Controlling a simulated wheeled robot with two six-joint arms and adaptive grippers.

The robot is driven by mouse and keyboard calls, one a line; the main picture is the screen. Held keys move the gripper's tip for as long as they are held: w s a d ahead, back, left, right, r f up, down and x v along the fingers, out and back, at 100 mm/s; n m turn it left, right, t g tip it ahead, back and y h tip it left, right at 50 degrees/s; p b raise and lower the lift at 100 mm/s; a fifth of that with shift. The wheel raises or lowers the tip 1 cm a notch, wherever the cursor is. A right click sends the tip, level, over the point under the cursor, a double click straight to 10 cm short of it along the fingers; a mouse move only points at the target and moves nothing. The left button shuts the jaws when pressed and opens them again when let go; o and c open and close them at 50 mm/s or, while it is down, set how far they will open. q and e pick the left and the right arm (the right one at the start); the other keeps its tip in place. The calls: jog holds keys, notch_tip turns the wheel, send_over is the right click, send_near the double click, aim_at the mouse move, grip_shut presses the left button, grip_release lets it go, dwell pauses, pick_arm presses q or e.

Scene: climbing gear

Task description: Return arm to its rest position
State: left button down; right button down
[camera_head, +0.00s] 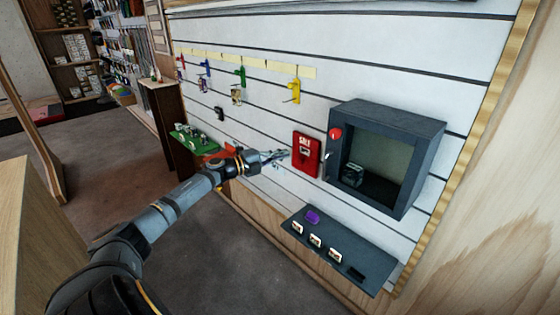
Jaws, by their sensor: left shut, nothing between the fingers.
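My left arm reaches in from the lower left toward the slatted white wall. My left gripper (276,156) is shut and empty, with its fingertips a little to the left of a red box (306,154) on the wall. I cannot tell whether the fingertips touch the wall or the box. My right arm and gripper do not show.
A dark open cabinet (432,128) with a small item inside juts from the wall at right. Below it is a grey shelf (345,251) with a purple piece (312,217) and several tags. Coloured hooks (295,91) hang above. A green tray (195,143) stands behind my arm.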

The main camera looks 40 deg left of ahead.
pick_arm(q)
jog(key=s+a+f+n+g+y, duration=0.1)
jog(key=s+f+n+y, duration=0.3)
jog(key=f, duration=0.9)
jog(key=s+a+f+n+g+y, duration=0.15)
jog(key=s+f+n, duration=0.45)
jog(key=f, duration=0.7)
jog(key=s+f+n+g+y, duration=0.2)
jog(key=s+f+n+y, duration=0.25)
jog(key=f, duration=0.95)
jog(key=s+d+f+n+g, duration=0.3)
jog(key=s+d+f, duration=0.2)
jog(key=s+f, duration=0.45)
jog(key=s+d+f+n+g, duration=0.25)
jog(key=s+d+f, duration=0.35)
jog(key=s+f, duration=0.35)
jog(key=s+d+f+n+g+h, duration=0.1)
jog(key=s+d+f+g, duration=0.1)
jog(key=s+d, duration=0.4)
jog(key=s+d+f+n+g+h, duration=0.1)
jog(key=s+d+f+g, duration=0.2)
jog(key=s+d, duration=0.4)
jog(key=s+f, duration=0.1)
jog(key=s, duration=0.5)
jog(key=shift+s+d+f, duration=0.15)
jog(key=shift+s+f, duration=0.05)
jog(key=shift+f, duration=0.2)
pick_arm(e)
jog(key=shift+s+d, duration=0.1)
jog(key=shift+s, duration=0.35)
